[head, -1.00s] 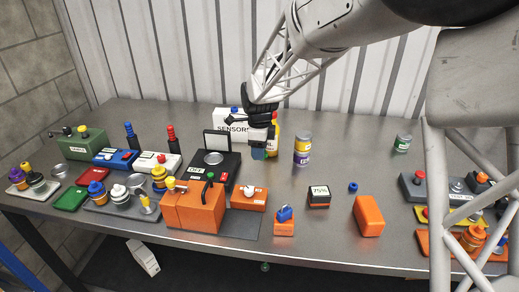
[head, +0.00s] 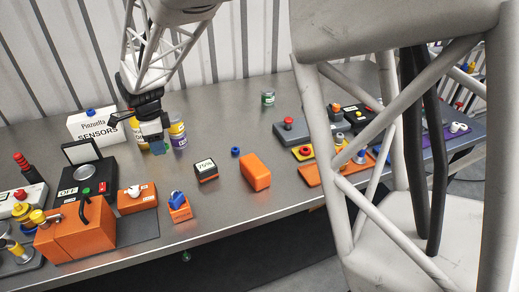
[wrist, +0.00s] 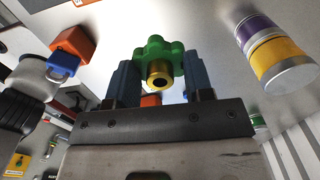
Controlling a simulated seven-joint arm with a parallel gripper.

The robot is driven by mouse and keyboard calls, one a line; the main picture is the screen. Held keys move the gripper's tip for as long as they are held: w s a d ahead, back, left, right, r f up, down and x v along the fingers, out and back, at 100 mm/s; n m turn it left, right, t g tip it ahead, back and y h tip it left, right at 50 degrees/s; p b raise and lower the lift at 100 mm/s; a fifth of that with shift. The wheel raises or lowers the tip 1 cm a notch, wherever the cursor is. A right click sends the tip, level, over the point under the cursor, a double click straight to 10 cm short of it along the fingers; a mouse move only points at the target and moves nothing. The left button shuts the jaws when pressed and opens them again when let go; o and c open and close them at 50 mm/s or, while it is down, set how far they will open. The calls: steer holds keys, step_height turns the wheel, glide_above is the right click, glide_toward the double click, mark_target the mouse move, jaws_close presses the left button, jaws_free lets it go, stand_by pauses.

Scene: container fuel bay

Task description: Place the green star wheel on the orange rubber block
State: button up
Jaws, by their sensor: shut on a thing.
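In the wrist view the green star wheel (wrist: 158,55) with its brass hub sits between the two blue-grey fingers of my gripper (wrist: 160,75), which is shut on it. In the head view my gripper (head: 157,143) hangs over the back half of the table, just left of the stacked purple and yellow cans (head: 178,131).
An orange piece with a blue padlock (head: 179,207) is near the front edge. A white SENSORS box (head: 92,126) is behind left.

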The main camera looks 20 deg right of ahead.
steer(key=s+d, duration=2.4)
steer(key=s, duration=0.2)
steer(key=shift+s+d, duration=0.2)
steer(key=shift+d, duration=0.15)
steer(key=shift+w, duration=0.1)
glide_above(255, 164)
steer(key=shift+a+f, duration=0.1)
steer(key=shift+f, duration=0.7)
steer(key=shift+f, duration=1.75)
steer(key=shift+f, duration=0.1)
